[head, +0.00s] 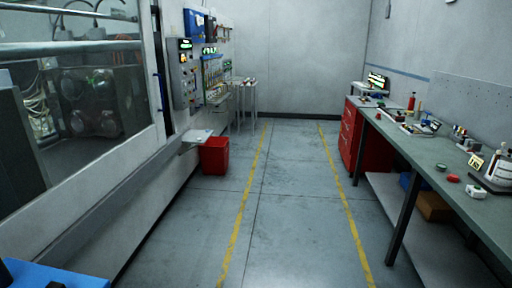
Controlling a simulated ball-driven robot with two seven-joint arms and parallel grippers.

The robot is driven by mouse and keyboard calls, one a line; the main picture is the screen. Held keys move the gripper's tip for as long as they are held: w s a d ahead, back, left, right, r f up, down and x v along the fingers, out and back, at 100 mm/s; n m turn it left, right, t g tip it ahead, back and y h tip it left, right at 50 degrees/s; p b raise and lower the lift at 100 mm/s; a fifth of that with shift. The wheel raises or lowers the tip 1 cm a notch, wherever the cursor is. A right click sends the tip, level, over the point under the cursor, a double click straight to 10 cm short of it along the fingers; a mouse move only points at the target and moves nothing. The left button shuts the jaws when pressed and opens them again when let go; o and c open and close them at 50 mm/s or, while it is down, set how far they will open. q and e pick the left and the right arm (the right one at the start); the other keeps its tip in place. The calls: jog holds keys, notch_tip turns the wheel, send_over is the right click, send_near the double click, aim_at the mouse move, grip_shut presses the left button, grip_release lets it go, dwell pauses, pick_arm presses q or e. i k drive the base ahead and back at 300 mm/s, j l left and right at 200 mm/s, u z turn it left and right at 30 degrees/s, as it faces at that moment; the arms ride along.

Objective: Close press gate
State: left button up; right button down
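The press stands along the left side. A large window panel in a pale frame (152,75), which looks like the press gate, fills much of the left. Dark rollers or cylinders (95,95) and cables show behind it. A metal bar (75,46) runs across its upper part. A dark upright strip (163,75) is beside the frame's right edge. I cannot tell whether the gate is open or shut, and its left part is cut off by the picture edge. Neither of my grippers is in view.
A control panel (183,75), a small ledge (196,136) and a red bin (215,156) are farther along the left wall. A workbench (440,165) with several items and a red cabinet (350,135) line the right. The floor between yellow lines is clear. Something blue (60,275) is bottom left.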

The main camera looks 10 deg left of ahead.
aim_at(27, 232)
jog(key=i+u, duration=0.15)
jog(key=i, duration=0.45)
jog(key=i+u, duration=0.15)
jog(key=i, duration=0.4)
jog(key=i+l+u, duration=0.15)
jog(key=i, duration=0.45)
jog(key=i+l+u, duration=0.15)
jog(key=i, duration=0.4)
jog(key=i+j+u, duration=0.2)
jog(key=i+u, duration=0.8)
jog(key=i, duration=0.15)
jog(key=i+l+u, duration=0.3)
jog(key=i+u, duration=0.2)
jog(key=i, duration=0.1)
